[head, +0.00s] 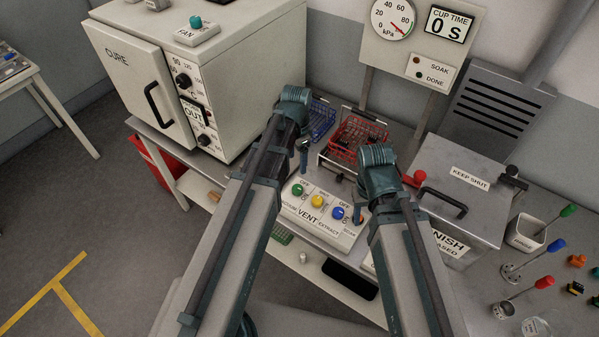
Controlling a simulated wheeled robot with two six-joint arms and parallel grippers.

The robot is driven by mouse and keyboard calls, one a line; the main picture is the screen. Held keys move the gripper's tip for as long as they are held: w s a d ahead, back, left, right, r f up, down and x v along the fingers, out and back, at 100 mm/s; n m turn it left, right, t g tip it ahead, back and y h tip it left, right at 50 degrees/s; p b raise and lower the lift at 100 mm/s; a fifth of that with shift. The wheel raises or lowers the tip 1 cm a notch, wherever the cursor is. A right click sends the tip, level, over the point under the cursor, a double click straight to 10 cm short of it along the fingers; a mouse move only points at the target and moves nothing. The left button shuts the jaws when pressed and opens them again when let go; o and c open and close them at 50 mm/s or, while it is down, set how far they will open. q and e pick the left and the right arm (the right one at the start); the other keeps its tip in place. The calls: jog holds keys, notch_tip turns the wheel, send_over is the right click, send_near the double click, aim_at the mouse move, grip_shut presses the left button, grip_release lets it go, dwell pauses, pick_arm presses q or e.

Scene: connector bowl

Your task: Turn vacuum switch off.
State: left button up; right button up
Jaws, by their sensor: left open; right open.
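The white control panel (323,229) has a row of coloured switch knobs and the labels VENT and EXTRACT. The green knob (297,189) at its left end sits above a partly hidden label that seems to read VACUUM, with an OFF mark close by. Its exact position is too small to tell. A yellow knob (317,201) and a blue knob (338,213) follow to the right. My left gripper (303,158) points down just behind the green knob, apart from it as far as I can tell, open. My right gripper (361,217) is open near the panel's right end, partly hidden by its arm.
The CURE oven (130,83) stands at the left. Red (355,135) and blue (321,118) baskets are behind the panel. A lidded box (455,190) marked KEEP SHUT stands right of my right arm.

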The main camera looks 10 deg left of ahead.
aim_at(297, 188)
pick_arm(q)
jog(key=shift+f, duration=0.15)
pick_arm(e)
jog(key=shift+f, duration=0.2)
pick_arm(q)
notch_tip(297, 188, down, 14)
jog(key=b, duration=1.4)
pick_arm(e)
notch_tip(297, 188, down, 14)
jog(key=shift+r, duration=0.2)
pick_arm(q)
jog(key=shift+r, duration=0.25)
grip_shut()
